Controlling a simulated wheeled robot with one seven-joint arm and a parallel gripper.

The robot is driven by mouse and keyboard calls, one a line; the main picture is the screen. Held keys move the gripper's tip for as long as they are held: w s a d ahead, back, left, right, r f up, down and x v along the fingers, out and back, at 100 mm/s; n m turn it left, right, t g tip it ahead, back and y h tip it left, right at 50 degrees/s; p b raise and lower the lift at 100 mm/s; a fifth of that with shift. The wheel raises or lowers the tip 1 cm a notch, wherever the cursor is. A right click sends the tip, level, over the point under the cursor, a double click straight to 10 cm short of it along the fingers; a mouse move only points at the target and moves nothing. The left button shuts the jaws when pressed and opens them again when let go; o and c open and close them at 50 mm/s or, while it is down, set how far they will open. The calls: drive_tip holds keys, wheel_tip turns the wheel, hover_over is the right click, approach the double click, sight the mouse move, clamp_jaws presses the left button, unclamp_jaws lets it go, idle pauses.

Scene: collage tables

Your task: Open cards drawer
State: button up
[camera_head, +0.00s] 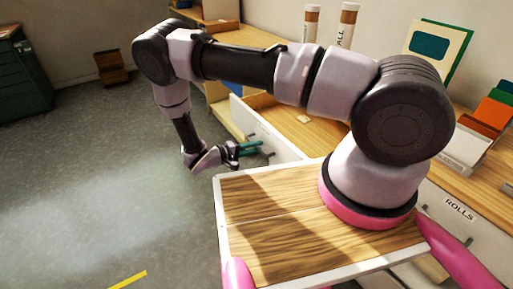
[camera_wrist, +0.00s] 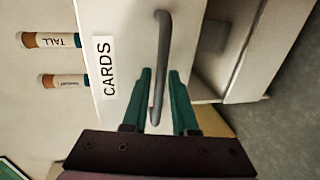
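The cards drawer has a white front (camera_wrist: 128,50) with a black "CARDS" label (camera_wrist: 104,67) in the wrist view. Its grey bar handle (camera_wrist: 162,45) runs between the two teal fingers of my gripper (camera_wrist: 160,80). The fingers are apart, with the handle nearer the left finger; whether they touch it I cannot tell. In the head view my gripper (camera_head: 250,147) is at the white drawer front (camera_head: 262,126) at the desk's left end. A brown strip shows behind the top of that front; how far the drawer stands out is unclear.
The wooden desk (camera_head: 330,134) carries two labelled tubes (camera_head: 311,24), a framed picture (camera_head: 432,48) and coloured folders (camera_head: 487,118). A "ROLLS" drawer (camera_head: 452,208) is at the right. A green cabinet (camera_head: 22,75) stands far left. The grey floor (camera_head: 100,170) left of my gripper is clear.

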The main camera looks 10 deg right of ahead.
drive_tip(key=v, duration=1)
drive_tip(key=shift+a, duration=0.1)
drive_tip(key=w+d+r+m+g+y, duration=0.1)
drive_tip(key=d+r+m+g+y, duration=0.3)
drive_tip(key=r, duration=1.1)
drive_tip(key=d+r+m+g+y, duration=0.25)
drive_tip(key=d+r+y, duration=0.2)
drive_tip(key=r, duration=1.05)
drive_tip(key=s+d+r+m+t+y, duration=0.1)
drive_tip(key=s+d+r+t+y, duration=0.3)
drive_tip(key=s+r, duration=0.3)
drive_tip(key=s+d+r+t+y, duration=0.4)
drive_tip(key=s+r, duration=0.4)
drive_tip(key=r, duration=0.7)
drive_tip(key=shift+s+d+r+m, duration=0.25)
drive_tip(key=shift+d+r+m, duration=0.1)
drive_tip(key=shift+d, duration=0.45)
